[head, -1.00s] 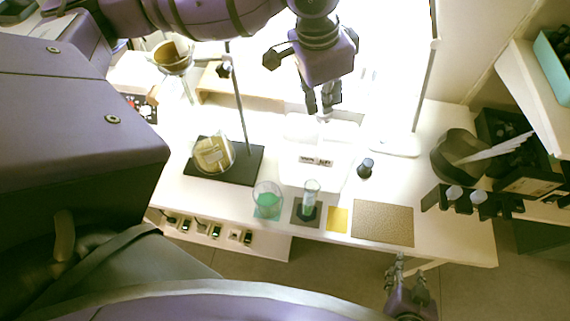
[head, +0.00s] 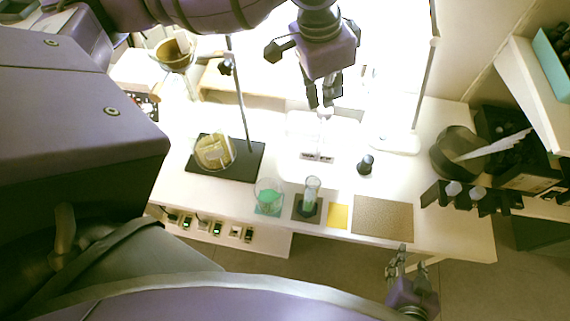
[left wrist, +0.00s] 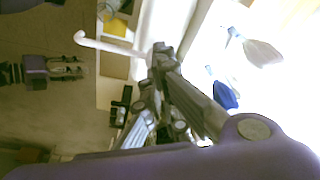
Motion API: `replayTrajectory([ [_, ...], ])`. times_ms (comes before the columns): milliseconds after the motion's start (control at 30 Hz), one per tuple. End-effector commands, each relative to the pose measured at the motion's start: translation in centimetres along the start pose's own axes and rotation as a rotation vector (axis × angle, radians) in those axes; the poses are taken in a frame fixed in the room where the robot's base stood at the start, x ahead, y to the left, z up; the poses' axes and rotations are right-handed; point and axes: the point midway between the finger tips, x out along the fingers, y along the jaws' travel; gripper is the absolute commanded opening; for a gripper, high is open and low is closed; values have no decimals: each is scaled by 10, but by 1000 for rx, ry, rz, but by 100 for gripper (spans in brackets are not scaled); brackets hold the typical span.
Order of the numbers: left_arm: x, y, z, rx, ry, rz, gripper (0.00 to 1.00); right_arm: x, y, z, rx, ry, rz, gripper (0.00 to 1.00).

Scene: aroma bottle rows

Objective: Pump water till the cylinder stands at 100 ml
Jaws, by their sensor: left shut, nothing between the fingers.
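A clear cylinder (head: 311,190) stands upright on a dark square mat near the table's front edge. It holds some pale green liquid; its markings are too small to read. A white container (head: 318,158) with a small dark label stands behind it. My left gripper (head: 324,104) is shut and empty above the back of this container, over a pale upright part that looks like the pump top. In the left wrist view, a white hooked spout (left wrist: 105,44) shows beside the shut fingers (left wrist: 158,50). My right gripper (head: 398,252) is open and empty off the table's front edge.
A beaker (head: 269,193) with green liquid stands left of the cylinder. A yellow square (head: 338,216) and a brown mat (head: 383,219) lie to the right. A dark small bottle (head: 365,164) stands behind them. Stand rods rise at left and right.

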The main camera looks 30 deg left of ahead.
Motion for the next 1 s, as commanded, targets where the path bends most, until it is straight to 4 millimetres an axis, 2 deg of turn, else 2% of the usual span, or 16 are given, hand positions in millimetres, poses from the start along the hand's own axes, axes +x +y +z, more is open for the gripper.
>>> replayTrajectory([
  [1000,20,0,4,1,0,0,0,0,1,1,-3,-2,0,40],
])
